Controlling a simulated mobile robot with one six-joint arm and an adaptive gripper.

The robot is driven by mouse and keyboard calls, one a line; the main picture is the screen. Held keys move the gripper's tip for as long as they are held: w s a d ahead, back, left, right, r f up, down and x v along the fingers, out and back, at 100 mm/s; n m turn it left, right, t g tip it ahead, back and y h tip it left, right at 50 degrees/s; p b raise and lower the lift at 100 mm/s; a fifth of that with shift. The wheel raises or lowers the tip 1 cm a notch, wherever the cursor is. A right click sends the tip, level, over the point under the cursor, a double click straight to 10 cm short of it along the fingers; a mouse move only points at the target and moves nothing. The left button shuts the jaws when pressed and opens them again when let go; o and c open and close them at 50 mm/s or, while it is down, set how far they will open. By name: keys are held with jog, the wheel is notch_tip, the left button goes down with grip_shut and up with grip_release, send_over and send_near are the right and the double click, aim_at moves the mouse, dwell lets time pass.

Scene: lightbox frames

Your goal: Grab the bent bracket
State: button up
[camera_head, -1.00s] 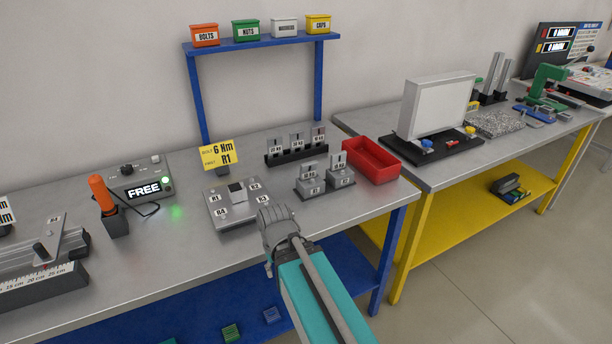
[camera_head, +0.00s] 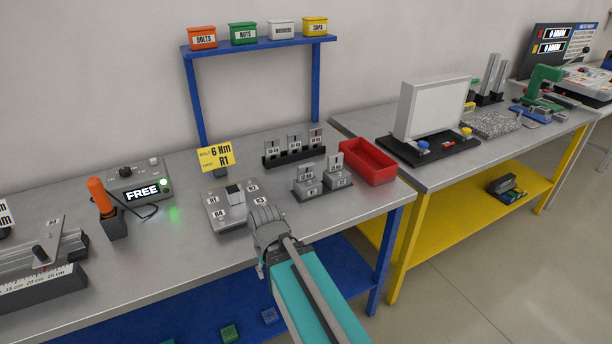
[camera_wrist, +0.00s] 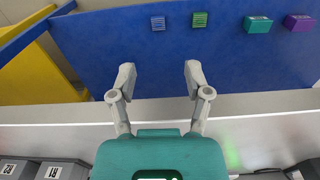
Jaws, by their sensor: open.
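My gripper (camera_head: 266,222) is above the front edge of the left table in the head view, close to the grey plate fixture marked R1 to R4 (camera_head: 226,222). In the wrist view my gripper (camera_wrist: 159,80) is open, with nothing between its two fingers. No part is clearly recognisable as the bent bracket. A slanted metal plate with a small label (camera_head: 49,243) stands on the ruled rig at the left; I cannot tell whether it is the bracket.
A red bin (camera_head: 368,162) and grey weight blocks (camera_head: 311,181) stand right of the fixture. An orange-handled tool (camera_head: 101,195) stands left. Below, the blue shelf (camera_wrist: 110,50) holds several small coloured blocks. The front left tabletop is mostly clear.

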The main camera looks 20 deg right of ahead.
notch_tip(320, 180, up, 16)
jog(key=w+p, duration=0.3)
jog(key=p, duration=1.2)
notch_tip(320, 180, up, 7)
jog(key=n+t+p, duration=0.3)
jog(key=n+p, duration=0.4)
jog(key=n, duration=1.1)
send_over(305, 165)
jog(key=s, duration=0.3)
jog(key=shift+d+r, duration=0.15)
jog(key=b+x, duration=0.8)
jog(key=shift+f, duration=0.35)
jog(key=shift+f, duration=0.1)
jog(key=shift+b+x, duration=2.5)
jog(key=shift+b, duration=0.15)
